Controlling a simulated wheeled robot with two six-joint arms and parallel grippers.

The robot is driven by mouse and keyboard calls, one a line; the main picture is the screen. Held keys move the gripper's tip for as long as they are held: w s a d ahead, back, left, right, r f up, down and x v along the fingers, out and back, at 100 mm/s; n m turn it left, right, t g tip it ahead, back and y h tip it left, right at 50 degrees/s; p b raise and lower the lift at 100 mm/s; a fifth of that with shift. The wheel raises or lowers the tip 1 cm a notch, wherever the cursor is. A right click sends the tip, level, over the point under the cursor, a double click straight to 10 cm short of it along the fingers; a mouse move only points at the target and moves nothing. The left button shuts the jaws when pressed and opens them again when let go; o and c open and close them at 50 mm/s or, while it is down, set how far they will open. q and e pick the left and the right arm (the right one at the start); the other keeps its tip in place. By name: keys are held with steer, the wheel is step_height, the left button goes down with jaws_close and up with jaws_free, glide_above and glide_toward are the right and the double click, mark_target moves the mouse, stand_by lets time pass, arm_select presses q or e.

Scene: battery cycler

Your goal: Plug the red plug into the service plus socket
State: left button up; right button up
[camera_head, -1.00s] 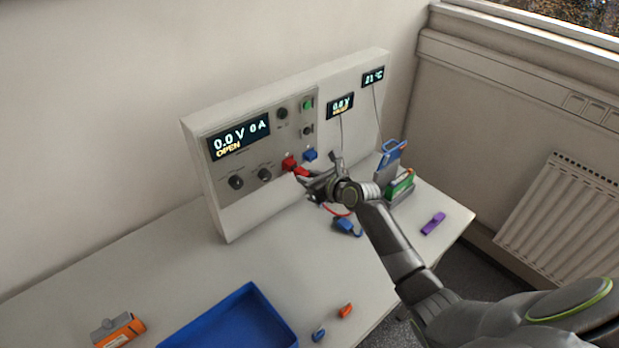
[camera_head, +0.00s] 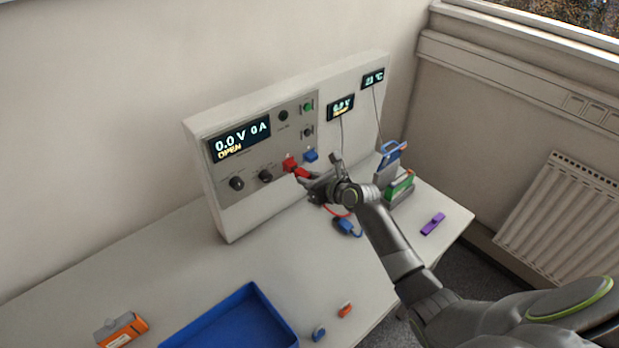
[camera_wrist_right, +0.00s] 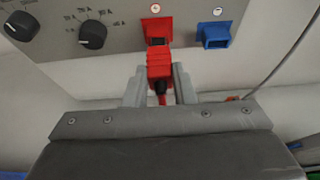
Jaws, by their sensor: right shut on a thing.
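The red service plus socket (camera_wrist_right: 157,27) sits on the cycler's front panel (camera_head: 275,134), under a plus mark. It also shows in the head view (camera_head: 289,162). My right gripper (camera_wrist_right: 160,85) is shut on the red plug (camera_wrist_right: 160,67), with one finger on each side of it. The plug points at the red socket, and its front end lies at the socket's lower edge. I cannot tell whether it is inside. The blue minus socket (camera_wrist_right: 215,35) is to the right and looks empty. My left gripper is not in view.
A blue plug (camera_head: 347,227) lies on the table near the panel. A blue tray (camera_head: 252,290), an orange battery (camera_head: 122,329), small orange (camera_head: 345,310) and blue (camera_head: 319,334) pieces, a purple piece (camera_head: 433,223) and a rack with a green-orange battery (camera_head: 400,187) stand around it.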

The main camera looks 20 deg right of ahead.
steer(key=shift+w+a, duration=0.25)
steer(key=shift+w, duration=0.5)
stand_by(0.3)
steer(key=o, duration=1)
steer(key=shift+s, duration=0.1)
